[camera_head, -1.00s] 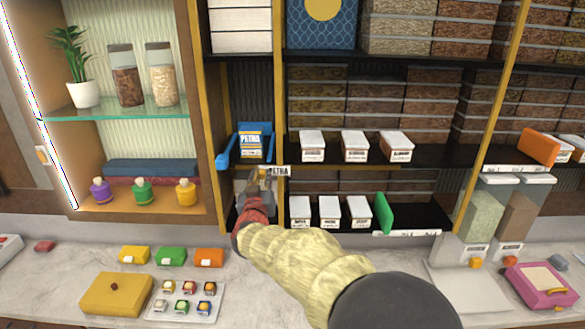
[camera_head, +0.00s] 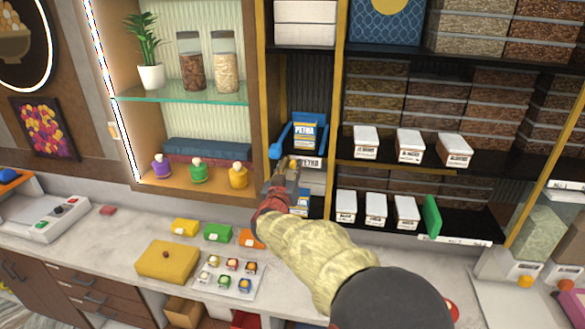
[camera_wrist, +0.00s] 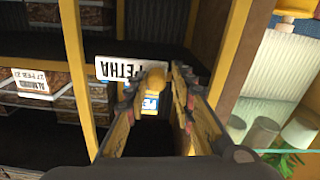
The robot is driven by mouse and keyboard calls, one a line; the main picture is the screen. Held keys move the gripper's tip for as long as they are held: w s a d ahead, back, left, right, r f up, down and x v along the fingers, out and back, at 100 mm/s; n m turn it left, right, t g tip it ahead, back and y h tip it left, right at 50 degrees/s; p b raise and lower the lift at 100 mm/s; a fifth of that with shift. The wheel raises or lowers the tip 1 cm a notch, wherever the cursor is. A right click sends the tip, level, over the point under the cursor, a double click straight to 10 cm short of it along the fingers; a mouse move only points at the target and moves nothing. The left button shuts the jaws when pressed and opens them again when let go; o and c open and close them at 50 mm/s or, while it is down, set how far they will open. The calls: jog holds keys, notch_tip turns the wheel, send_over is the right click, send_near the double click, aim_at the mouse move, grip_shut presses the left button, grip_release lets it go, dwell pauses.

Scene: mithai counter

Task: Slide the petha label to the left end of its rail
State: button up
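The petha label (camera_head: 307,162), a small white card, sits on the shelf-edge rail of the narrow bay, just left of the yellow post. It shows upside down in the wrist view (camera_wrist: 117,70). My gripper (camera_head: 287,164) is at the label's left end. The exact finger contact is partly hidden. A blue petha box (camera_head: 304,132) stands above the label in a blue holder (camera_head: 279,149).
Yellow posts (camera_head: 341,70) flank the narrow bay. White-labelled boxes (camera_head: 410,146) fill the shelves to the right. Bottles (camera_head: 198,171) stand in the left cabinet.

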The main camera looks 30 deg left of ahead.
jog(key=o, duration=0.3)
jog(key=v, duration=1.2)
dwell(0.4)
